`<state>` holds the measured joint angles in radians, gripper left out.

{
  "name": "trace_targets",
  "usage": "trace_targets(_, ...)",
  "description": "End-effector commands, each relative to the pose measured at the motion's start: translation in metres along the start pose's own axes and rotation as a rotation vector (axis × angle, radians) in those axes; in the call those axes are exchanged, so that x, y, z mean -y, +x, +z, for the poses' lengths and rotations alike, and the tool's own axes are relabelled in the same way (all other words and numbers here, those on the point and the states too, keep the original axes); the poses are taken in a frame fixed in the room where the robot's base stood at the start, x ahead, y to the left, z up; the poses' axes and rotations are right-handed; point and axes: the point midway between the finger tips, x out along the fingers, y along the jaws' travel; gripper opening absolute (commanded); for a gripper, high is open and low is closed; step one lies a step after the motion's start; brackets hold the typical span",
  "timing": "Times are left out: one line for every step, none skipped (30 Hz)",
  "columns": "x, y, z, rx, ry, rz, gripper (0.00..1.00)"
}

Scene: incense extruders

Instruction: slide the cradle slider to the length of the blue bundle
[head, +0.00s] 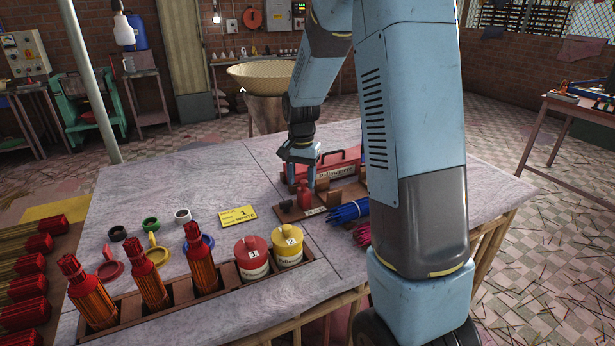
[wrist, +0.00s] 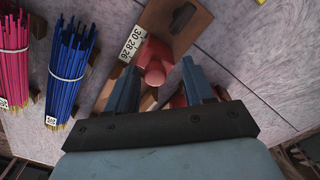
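The cradle (head: 335,204) is a wooden board with upright blocks on the table; in the wrist view its board (wrist: 186,22) carries a white scale reading 30, 28, 26. The red slider (head: 305,196) has a rounded knob and stands beside the scale; it also shows in the wrist view (wrist: 153,66). My gripper (head: 300,178) points down over the slider. In the wrist view its two fingers (wrist: 162,88) are spread, with the knob between them, nearer the left finger; contact cannot be told. The blue bundle (head: 348,211) lies beside the cradle, tied with a white band (wrist: 68,78).
A pink bundle (head: 362,234) lies next to the blue one. A red box with a handle (head: 338,163) stands behind the cradle.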

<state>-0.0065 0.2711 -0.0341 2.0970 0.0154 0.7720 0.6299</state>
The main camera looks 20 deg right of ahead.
Motion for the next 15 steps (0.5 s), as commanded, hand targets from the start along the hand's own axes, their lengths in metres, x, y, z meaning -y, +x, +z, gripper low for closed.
trace_targets(0.000, 0.000, 0.000, 0.000, 0.000, 0.001, 0.52)
trace_targets(-0.001, 0.000, 0.000, 0.000, 0.001, 0.001, 0.52)
trace_targets(-0.001, 0.000, 0.000, 0.000, 0.001, 0.001, 0.52)
trace_targets(-0.001, 0.000, 0.000, 0.000, 0.001, 0.001, 0.52)
trace_targets(-0.001, -0.001, -0.001, 0.000, 0.001, 0.001, 0.52)
trace_targets(-0.001, -0.002, -0.001, 0.000, 0.001, 0.001, 0.52)
trace_targets(-0.001, -0.004, -0.001, -0.001, 0.001, 0.001, 0.52)
trace_targets(-0.001, -0.006, -0.001, -0.001, 0.001, 0.000, 0.52)
trace_targets(-0.001, -0.010, -0.001, -0.001, 0.001, 0.000, 0.52)
trace_targets(-0.001, -0.013, -0.001, -0.001, 0.001, 0.000, 0.52)
trace_targets(-0.001, -0.018, -0.002, -0.002, 0.001, 0.000, 0.52)
trace_targets(0.000, -0.024, -0.002, -0.003, 0.001, -0.001, 0.52)
trace_targets(0.000, -0.030, -0.001, -0.003, 0.001, -0.001, 0.52)
trace_targets(0.000, -0.035, -0.002, -0.004, 0.001, -0.001, 0.52)
trace_targets(0.000, -0.043, -0.002, -0.003, 0.001, -0.001, 0.52)
